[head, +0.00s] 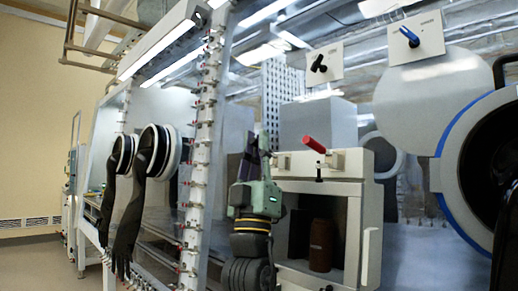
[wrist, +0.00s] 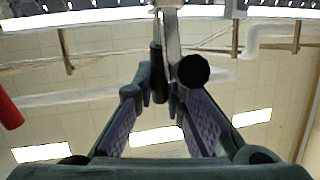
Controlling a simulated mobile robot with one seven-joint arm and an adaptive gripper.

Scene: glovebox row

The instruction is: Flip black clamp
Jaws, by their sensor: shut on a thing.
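My gripper (head: 262,148) is in the middle of the head view, fingers pointing up, at the left front edge of the cream cabinet. In the wrist view, my fingertips (wrist: 160,93) are closed around the dark handle of the black clamp (wrist: 158,72). The clamp's metal part runs up from there. A round black tip (wrist: 194,70) shows just right of the handle, beside my right finger. In the head view my gripper hides most of the black clamp, so its exact position is hard to tell.
The cabinet (head: 365,210) stands open, with a brown jar (head: 321,245) inside. A red-handled clamp (head: 314,145) sits on its top front, right of my gripper; its handle also shows in the wrist view (wrist: 9,110). Black gloves (head: 128,215) hang at left. A post (head: 200,130) stands left of my arm.

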